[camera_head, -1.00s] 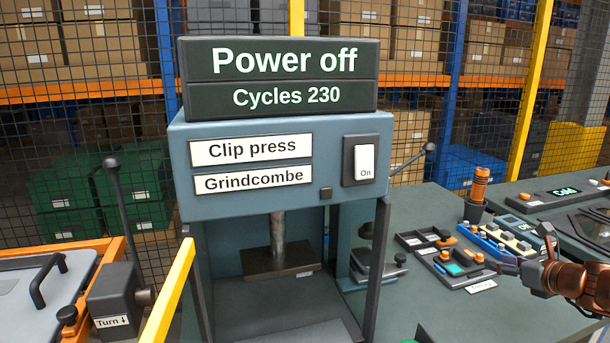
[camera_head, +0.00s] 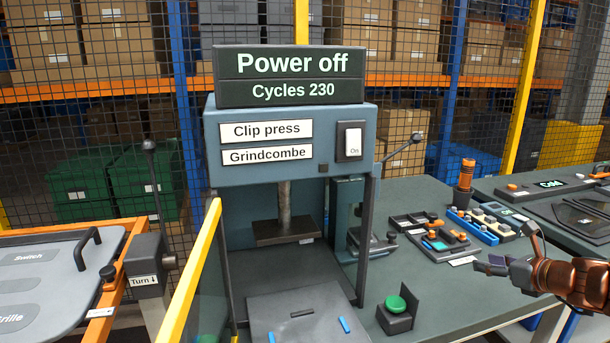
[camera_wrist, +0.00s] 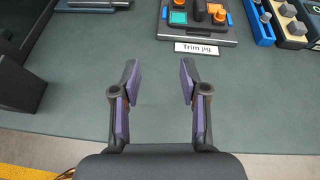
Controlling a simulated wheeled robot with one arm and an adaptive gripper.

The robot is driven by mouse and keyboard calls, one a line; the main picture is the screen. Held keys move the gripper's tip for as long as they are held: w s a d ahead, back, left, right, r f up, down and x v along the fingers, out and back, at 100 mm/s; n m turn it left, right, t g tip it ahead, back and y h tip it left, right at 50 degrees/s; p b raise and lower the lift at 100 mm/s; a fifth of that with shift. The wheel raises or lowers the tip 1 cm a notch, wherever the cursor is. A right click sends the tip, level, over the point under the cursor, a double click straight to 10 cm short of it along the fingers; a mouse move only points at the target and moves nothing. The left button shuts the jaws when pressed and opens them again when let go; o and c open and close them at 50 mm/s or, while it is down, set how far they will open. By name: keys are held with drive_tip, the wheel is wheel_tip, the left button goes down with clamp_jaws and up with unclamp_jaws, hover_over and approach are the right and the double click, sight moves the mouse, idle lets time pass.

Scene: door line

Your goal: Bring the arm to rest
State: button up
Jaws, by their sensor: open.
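My gripper (camera_head: 505,266) reaches in from the right edge in the head view, over the grey-green bench (camera_head: 441,284). In the wrist view my gripper (camera_wrist: 160,82) is open, with two purple-padded fingers apart and nothing between them. Beyond the fingertips lies the trim jig (camera_wrist: 203,22) with its label, apart from the gripper. In the head view the jig (camera_head: 440,243) is left of and behind the gripper.
The clip press (camera_head: 285,150) reads "Power off", "Cycles 230". A green button (camera_head: 397,304) stands on a dark block in front. A yellow bar (camera_head: 196,275) rises at the press's left. A blue tray (camera_head: 472,227) and orange-topped cylinder (camera_head: 467,173) are on the bench.

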drive_tip(key=s+a+r+n+g+y+p, duration=0.15)
drive_tip(key=a+n, duration=0.35)
drive_tip(key=a, duration=0.5)
drive_tip(key=s+a+r+n+g+y+p, duration=0.1)
drive_tip(key=s+a+r+n+g+y, duration=0.3)
drive_tip(key=a, duration=0.6)
drive_tip(key=s+a+f+n+g+h+p, duration=0.2)
drive_tip(key=s+a+n+g+p, duration=0.1)
drive_tip(key=s+a+n, duration=0.65)
drive_tip(key=s+a+f+n+g+h+p, duration=0.1)
drive_tip(key=s+a+n+g+h+p, duration=0.2)
drive_tip(key=s+n, duration=0.5)
drive_tip(key=s+d+n+g+h+p, duration=0.1)
drive_tip(key=s+d+n+g+h, duration=0.2)
drive_tip(key=s, duration=1.1)
drive_tip(key=shift+s+d+n+h, duration=0.35)
drive_tip(key=shift+d+n+h, duration=0.3)
drive_tip(key=shift+d+n, duration=0.45)
drive_tip(key=shift+o, duration=0.2)
drive_tip(key=shift+a+r, duration=0.1)
